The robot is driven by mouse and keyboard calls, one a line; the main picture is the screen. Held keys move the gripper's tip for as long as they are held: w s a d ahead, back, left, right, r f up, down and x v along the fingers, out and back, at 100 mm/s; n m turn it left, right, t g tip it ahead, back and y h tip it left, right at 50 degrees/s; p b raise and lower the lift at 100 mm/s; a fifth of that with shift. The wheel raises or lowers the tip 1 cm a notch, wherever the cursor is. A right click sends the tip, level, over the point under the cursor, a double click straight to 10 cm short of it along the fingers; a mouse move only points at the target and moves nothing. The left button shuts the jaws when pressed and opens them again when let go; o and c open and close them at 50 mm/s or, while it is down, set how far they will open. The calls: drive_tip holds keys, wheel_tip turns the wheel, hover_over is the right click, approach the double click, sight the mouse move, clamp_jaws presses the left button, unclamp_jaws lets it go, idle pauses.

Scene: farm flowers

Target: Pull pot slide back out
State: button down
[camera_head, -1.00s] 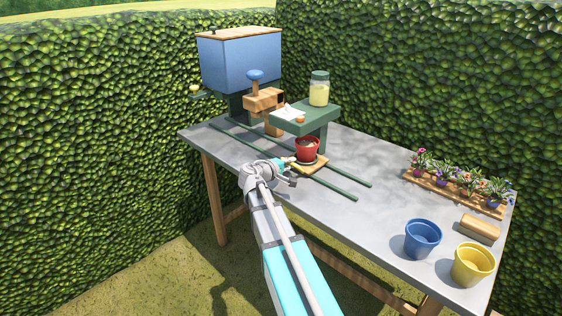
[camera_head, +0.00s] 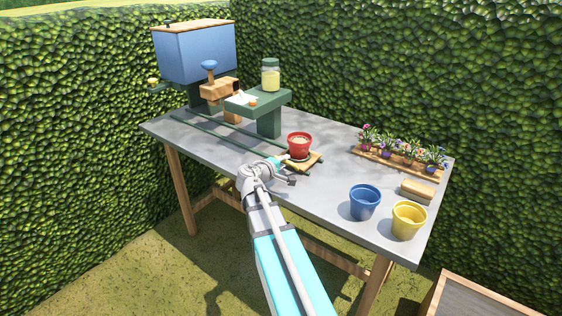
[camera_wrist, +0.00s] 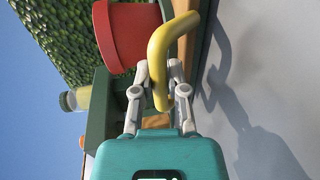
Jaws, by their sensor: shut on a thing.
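The pot slide (camera_head: 317,157) is a small wooden board at the near right end of two dark green rails. A red pot (camera_head: 299,149) stands upright on it, with pale material showing inside. The slide is clear of the green stand (camera_head: 268,121). In the wrist view a curved yellow handle (camera_wrist: 158,48) lies between my finger pads, with the red pot (camera_wrist: 128,35) just behind it. My gripper (camera_wrist: 160,92) is shut on this handle. In the head view my gripper (camera_head: 284,165) is beside the slide, and the handle is mostly hidden by it.
A blue hopper (camera_head: 195,52) and wooden spout block (camera_head: 219,88) stand at the back left. A jar (camera_head: 270,76) is on the green stand. A flower tray (camera_head: 385,158), a brush-like block (camera_head: 417,190), a blue pot (camera_head: 365,203) and a yellow pot (camera_head: 408,221) occupy the table's right.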

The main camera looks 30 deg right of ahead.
drive_tip(key=shift+s+d, duration=0.1)
drive_tip(key=shift+s, duration=0.2)
drive_tip(key=c, duration=0.6)
unclamp_jaws()
drive_tip(key=shift+c, duration=0.2)
drive_tip(key=shift+w, duration=0.2)
